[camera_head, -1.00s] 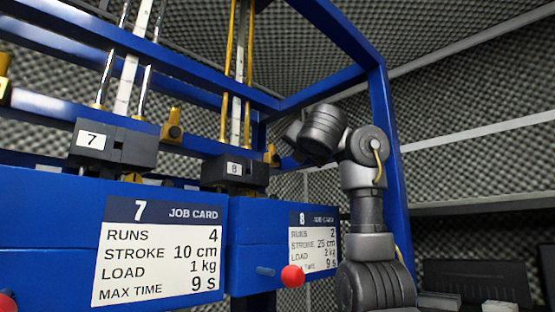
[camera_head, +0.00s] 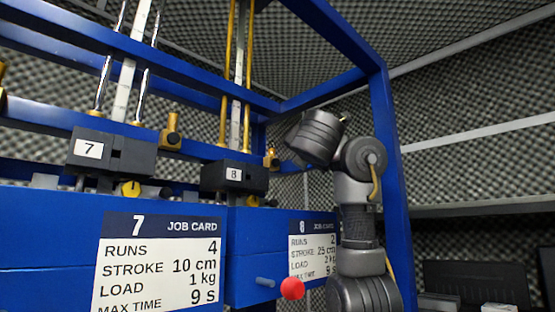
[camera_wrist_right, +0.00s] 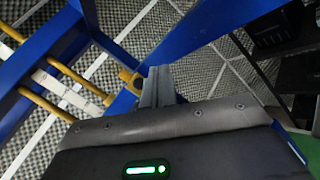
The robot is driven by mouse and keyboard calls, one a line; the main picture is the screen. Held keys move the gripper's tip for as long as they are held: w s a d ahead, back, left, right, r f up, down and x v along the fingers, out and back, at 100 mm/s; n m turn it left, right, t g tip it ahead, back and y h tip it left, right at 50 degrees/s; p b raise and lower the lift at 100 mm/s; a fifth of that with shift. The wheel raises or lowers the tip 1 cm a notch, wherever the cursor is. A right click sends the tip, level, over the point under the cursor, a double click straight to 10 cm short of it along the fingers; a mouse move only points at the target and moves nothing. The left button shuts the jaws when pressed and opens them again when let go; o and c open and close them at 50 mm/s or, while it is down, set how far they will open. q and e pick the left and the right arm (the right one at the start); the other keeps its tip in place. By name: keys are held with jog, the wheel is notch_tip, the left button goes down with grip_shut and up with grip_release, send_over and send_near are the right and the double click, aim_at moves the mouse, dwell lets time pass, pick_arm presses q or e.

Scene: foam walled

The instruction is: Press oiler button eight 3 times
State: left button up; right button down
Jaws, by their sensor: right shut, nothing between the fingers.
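A block labelled 8 (camera_head: 234,176) sits on the blue rig above the number 8 job card (camera_head: 312,252). A small brass fitting (camera_head: 271,158) stands on the blue beam just right of that block; I take it for oiler eight. Its button cannot be made out in the head view. In the right wrist view a brass fitting (camera_wrist_right: 132,80) sits just left of my right gripper (camera_wrist_right: 158,76), whose fingers are shut and empty. I cannot tell whether they touch it. In the head view my right wrist hides the fingers. My left gripper is out of view.
Unit 7 (camera_head: 112,152) stands to the left with a similar brass fitting (camera_head: 172,130). A red ball knob (camera_head: 292,288) sticks out by the number 8 card. A blue upright (camera_head: 388,150) stands behind my right arm. Brass rods (camera_head: 238,75) rise above block 8.

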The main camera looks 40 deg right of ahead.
aim_at(276, 163)
jog(key=w+p, duration=0.4)
jog(key=w, duration=0.3)
jog(key=shift+w+a, duration=0.2)
jog(key=shift+a, duration=0.1)
jog(key=shift+w, duration=0.2)
dwell(1.7)
jog(key=shift+w, duration=0.25)
jog(key=shift+w, duration=0.45)
dwell(0.7)
dwell(0.4)
jog(key=shift+s+b, duration=0.8)
jog(key=shift+b, duration=0.2)
